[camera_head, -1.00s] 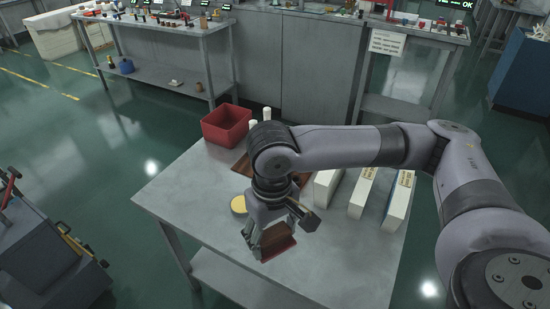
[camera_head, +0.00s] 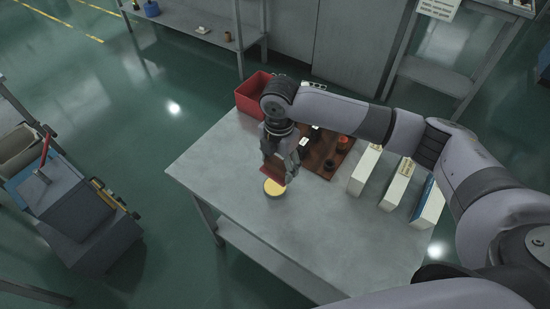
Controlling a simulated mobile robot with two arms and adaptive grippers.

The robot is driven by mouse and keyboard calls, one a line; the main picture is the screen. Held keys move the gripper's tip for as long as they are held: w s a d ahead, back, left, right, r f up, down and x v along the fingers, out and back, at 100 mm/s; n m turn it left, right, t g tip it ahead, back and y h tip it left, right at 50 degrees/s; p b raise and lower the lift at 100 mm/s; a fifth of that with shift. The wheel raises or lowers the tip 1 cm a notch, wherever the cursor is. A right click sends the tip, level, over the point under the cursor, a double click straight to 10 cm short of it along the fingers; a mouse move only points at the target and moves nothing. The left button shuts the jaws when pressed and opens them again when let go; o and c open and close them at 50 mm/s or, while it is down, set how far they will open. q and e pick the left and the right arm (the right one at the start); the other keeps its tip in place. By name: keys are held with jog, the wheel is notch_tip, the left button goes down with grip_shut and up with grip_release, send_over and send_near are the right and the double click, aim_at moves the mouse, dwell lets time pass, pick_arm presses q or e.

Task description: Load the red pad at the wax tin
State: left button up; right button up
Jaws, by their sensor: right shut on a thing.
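The wax tin (camera_head: 273,188) is a low round tin with a yellow top, standing on the grey table. My right gripper (camera_head: 277,172) points down just above it, shut on the red pad (camera_head: 272,174). The pad's lower edge is at or just over the tin's far part; I cannot tell whether they touch. My left gripper does not show.
A red bin (camera_head: 253,95) stands at the table's far left corner. A brown board (camera_head: 322,152) with dark round items lies behind the gripper. Several white upright boxes (camera_head: 364,170) stand to the right. The front of the table (camera_head: 300,240) is clear.

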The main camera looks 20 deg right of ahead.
aim_at(275, 187)
jog(key=n, duration=0.2)
jog(key=f+n+p, duration=0.1)
jog(key=n, duration=0.1)
jog(key=w+n+p, duration=0.1)
jog(key=n, duration=0.1)
jog(key=shift+w+a+f, duration=0.1)
jog(key=shift+a+f, duration=0.05)
jog(key=shift+f, duration=0.15)
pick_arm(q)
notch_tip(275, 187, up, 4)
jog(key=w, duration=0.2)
pick_arm(e)
jog(key=n, duration=0.1)
jog(key=f+n, duration=0.1)
jog(key=n, duration=0.1)
jog(key=shift+w+f+n+p, duration=0.15)
jog(key=shift+w+n+p, duration=0.05)
jog(key=shift+n+p, duration=0.15)
jog(key=shift+f, duration=0.3)
jog(key=shift+f+b, duration=0.6)
jog(key=shift+b, duration=0.2)
notch_tip(275, 187, down, 4)
jog(key=b, duration=0.4)
jog(key=shift+f, duration=0.2)
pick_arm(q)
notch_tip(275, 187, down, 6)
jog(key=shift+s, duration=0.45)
